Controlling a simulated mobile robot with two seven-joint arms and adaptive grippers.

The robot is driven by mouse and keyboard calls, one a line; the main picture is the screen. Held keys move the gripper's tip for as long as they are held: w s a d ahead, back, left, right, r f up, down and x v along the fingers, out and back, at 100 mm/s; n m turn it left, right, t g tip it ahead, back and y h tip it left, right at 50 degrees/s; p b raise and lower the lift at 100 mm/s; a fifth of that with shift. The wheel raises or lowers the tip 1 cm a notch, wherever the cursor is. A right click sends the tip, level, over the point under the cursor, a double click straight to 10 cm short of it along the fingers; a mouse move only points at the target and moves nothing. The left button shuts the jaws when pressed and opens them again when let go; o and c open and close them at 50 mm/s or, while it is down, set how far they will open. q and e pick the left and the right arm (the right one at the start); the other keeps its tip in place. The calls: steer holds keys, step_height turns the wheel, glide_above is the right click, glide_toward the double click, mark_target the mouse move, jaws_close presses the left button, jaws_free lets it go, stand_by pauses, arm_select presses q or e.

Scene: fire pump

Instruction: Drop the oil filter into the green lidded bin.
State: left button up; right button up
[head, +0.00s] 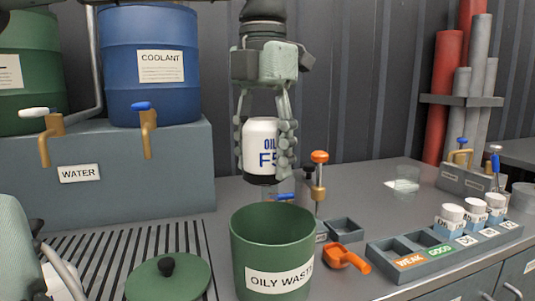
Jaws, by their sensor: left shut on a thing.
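The oil filter (260,146) is a white can with blue lettering and a dark bottom rim. My left gripper (265,150) points down and is shut on the filter, with its fingers on both sides. It holds the filter upright in the air, above and slightly behind the mouth of the green bin as seen here. The green bin (255,243), labelled OILY WASTE, stands open at the counter's front. Its green lid (168,279) with a black knob lies to the left of it. The bin's inner floor is hidden. My right gripper is not in view.
An orange scoop (346,258) and a small grey tray (345,230) are right of the bin. An orange-topped brass valve (319,175) stands behind it. A blue coolant drum (149,65) is at back left. A sample rack (445,244) holds white-capped jars at right.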

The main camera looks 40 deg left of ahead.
mark_target(260, 119)
arm_select(q)
steer(key=shift+a+f, duration=0.15)
steer(key=shift+a, duration=0.15)
steer(key=shift+f, duration=2.75)
steer(key=o, duration=1.6)
steer(key=shift+c, duration=0.2)
step_height(260, 119, up, 12)
steer(key=shift+r, duration=0.1)
step_height(260, 119, down, 12)
steer(key=shift+r, duration=2.25)
